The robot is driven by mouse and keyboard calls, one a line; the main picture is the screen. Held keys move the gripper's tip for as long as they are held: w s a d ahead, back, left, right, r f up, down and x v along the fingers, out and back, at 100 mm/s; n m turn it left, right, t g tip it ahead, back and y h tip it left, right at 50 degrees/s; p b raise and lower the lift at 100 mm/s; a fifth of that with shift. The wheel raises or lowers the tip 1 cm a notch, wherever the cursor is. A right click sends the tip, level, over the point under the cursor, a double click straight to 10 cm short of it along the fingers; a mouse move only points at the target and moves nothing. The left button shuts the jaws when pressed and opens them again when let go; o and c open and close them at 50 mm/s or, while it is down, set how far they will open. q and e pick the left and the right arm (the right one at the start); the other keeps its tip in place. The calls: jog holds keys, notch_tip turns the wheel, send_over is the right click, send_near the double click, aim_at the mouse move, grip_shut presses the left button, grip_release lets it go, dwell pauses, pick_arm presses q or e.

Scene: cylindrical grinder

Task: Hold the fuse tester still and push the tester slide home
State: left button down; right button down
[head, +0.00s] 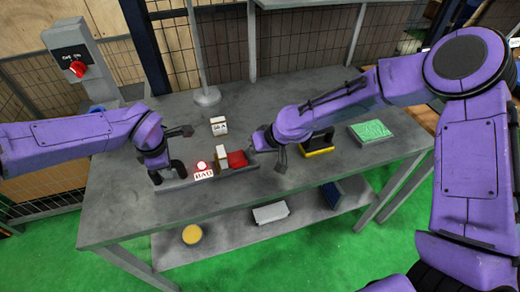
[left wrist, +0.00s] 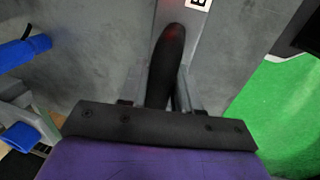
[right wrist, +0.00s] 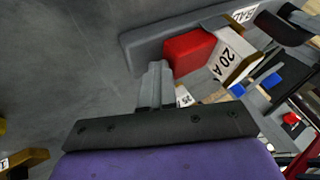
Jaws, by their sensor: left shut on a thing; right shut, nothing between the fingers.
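The grey fuse tester (head: 188,183) lies on the table, with a lit red lamp (head: 201,166) and a BAD label (head: 204,175). The red tester slide (head: 238,159) sits at its right part, beside a white fuse block marked 20 A (right wrist: 230,60). In the right wrist view, the slide (right wrist: 188,56) looks up against the fuse. My left gripper (head: 160,172) is shut on the tester's upright black handle (left wrist: 167,65) at the left end. My right gripper (head: 281,158) is shut and empty by the slide's outer end; I cannot tell whether it touches.
Another marked fuse block (head: 218,126) stands behind the tester. A black and yellow object (head: 318,146) and a green board (head: 371,131) are to the right. A switch post (head: 75,62) stands at the left. The table's front is clear.

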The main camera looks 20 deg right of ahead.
pick_arm(q)
jog(key=shift+d, duration=0.1)
pick_arm(e)
jog(key=d, duration=0.3)
jog(key=shift+d, duration=0.25)
jog(key=v, duration=1)
jog(key=shift+d, duration=0.25)
pick_arm(q)
jog(key=c, duration=0.7)
grip_release()
jog(key=r, duration=0.4)
jog(key=s+r, duration=0.1)
jog(key=r, duration=0.3)
jog(key=s+r, duration=0.1)
jog(key=r, duration=0.3)
jog(key=shift+s, duration=0.2)
jog(key=shift+f, duration=0.1)
pick_arm(e)
jog(key=shift+s+d, duration=0.1)
